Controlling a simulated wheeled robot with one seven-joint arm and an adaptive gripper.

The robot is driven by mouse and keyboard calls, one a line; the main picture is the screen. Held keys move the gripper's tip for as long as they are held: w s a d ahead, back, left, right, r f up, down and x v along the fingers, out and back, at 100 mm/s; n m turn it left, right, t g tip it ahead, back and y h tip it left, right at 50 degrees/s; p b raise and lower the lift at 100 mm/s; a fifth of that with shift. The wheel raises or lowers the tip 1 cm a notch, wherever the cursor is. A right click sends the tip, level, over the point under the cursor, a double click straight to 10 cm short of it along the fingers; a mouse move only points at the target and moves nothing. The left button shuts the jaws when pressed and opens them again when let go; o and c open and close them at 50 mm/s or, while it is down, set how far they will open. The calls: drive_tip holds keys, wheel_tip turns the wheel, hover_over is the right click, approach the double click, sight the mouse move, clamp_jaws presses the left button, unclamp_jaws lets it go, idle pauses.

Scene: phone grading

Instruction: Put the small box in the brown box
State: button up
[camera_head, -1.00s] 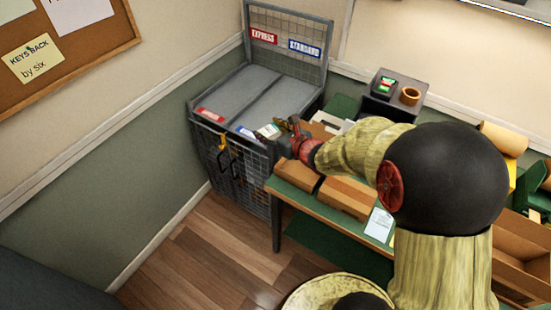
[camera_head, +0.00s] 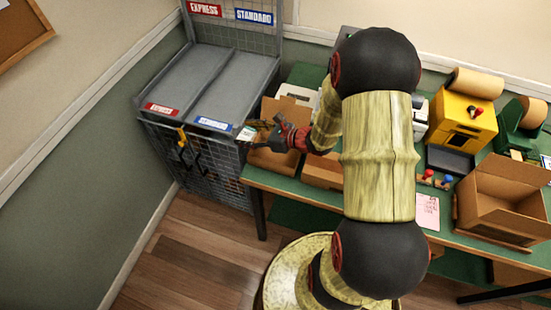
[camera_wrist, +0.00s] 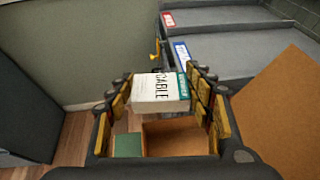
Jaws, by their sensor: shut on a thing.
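The small box (camera_wrist: 160,88) is white with a teal end and the word CABLE. My gripper (camera_wrist: 161,78) is shut on it, with a finger on each side; in the head view the gripper (camera_head: 268,133) holds the small box (camera_head: 246,133) at the left end of the table. An open brown box (camera_head: 283,122) stands there, close to my gripper, with a flap raised. In the wrist view, brown cardboard (camera_wrist: 178,139) shows below and beyond the held box. Another open brown box (camera_head: 497,205) stands at the table's right end. My gripper partly hides the left box.
The grey wire cage (camera_head: 205,90) with EXPRESS and STANDARD bays stands left of the table, close to my gripper. The green table (camera_head: 265,185) also carries a yellow machine (camera_head: 462,120) and a dark tray (camera_head: 450,161). My arm hides the table's middle.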

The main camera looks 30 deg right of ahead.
drive_tip(key=s+d+r+n+y, duration=0.1)
drive_tip(key=s+d+r, duration=0.25)
drive_tip(key=s, duration=0.45)
drive_tip(key=s+d+r, duration=0.2)
drive_tip(key=s+d, duration=0.3)
drive_tip(key=s, duration=0.4)
drive_tip(key=b, duration=0.4)
hover_over(270, 155)
drive_tip(key=shift+g, duration=0.4)
wheel_tip(270, 155, down, 9)
drive_tip(key=shift+s+f, duration=0.1)
drive_tip(key=f, duration=0.1)
drive_tip(key=f+b, duration=0.1)
drive_tip(key=shift+w+f, duration=0.2)
drive_tip(key=shift+f, duration=0.45)
